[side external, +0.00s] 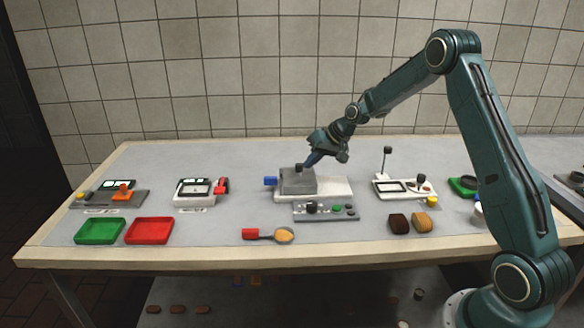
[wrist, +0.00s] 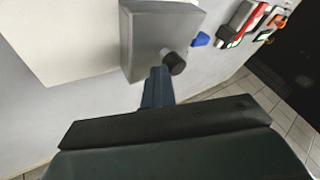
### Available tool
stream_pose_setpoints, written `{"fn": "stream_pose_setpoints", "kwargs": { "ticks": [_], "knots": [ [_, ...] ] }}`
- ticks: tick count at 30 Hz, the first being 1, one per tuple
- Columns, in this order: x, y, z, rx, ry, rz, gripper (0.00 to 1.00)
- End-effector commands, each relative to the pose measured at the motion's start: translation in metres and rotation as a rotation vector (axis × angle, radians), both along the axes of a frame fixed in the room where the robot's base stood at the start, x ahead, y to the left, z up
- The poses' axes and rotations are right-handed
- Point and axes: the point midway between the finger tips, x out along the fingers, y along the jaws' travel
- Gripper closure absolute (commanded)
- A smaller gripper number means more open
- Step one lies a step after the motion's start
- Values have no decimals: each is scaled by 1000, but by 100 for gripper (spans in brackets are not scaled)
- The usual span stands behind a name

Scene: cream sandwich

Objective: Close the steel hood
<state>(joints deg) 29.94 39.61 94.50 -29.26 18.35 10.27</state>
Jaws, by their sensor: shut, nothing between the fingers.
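The steel hood (side external: 298,183) is a grey metal box on a white base (side external: 338,188) at the middle of the table. It has a dark round knob on it, seen in the wrist view (wrist: 174,63), and a blue part (side external: 270,181) at its left. My gripper (side external: 308,162) is shut and empty, with its blue fingertips right by the knob at the hood's top. In the wrist view the fingertips (wrist: 157,75) are beside the knob and close to the steel hood (wrist: 150,40). I cannot tell whether they touch.
A control panel (side external: 326,211) lies in front of the base. Left stand white and grey devices (side external: 200,190), a green tray (side external: 100,231) and a red tray (side external: 149,231). A red-handled spoon (side external: 268,235), two biscuits (side external: 422,222) and a lever device (side external: 400,188) are nearby.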

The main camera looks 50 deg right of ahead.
Motion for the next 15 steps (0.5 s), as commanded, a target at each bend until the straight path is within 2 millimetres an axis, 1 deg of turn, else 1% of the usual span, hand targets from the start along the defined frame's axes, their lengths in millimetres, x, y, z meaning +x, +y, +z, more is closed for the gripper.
{"fn": "stream_pose_setpoints", "kwargs": {
  "ticks": [1, 8, 11, 15],
  "knots": [
    [4, 5, 1, 3, -11, 11, 100],
    [3, 4, 1, 4, -13, 12, 100],
    [1, -1, 2, 4, -13, 10, 100],
    [-7, -14, 1, 2, -9, 5, 100]
  ]
}}
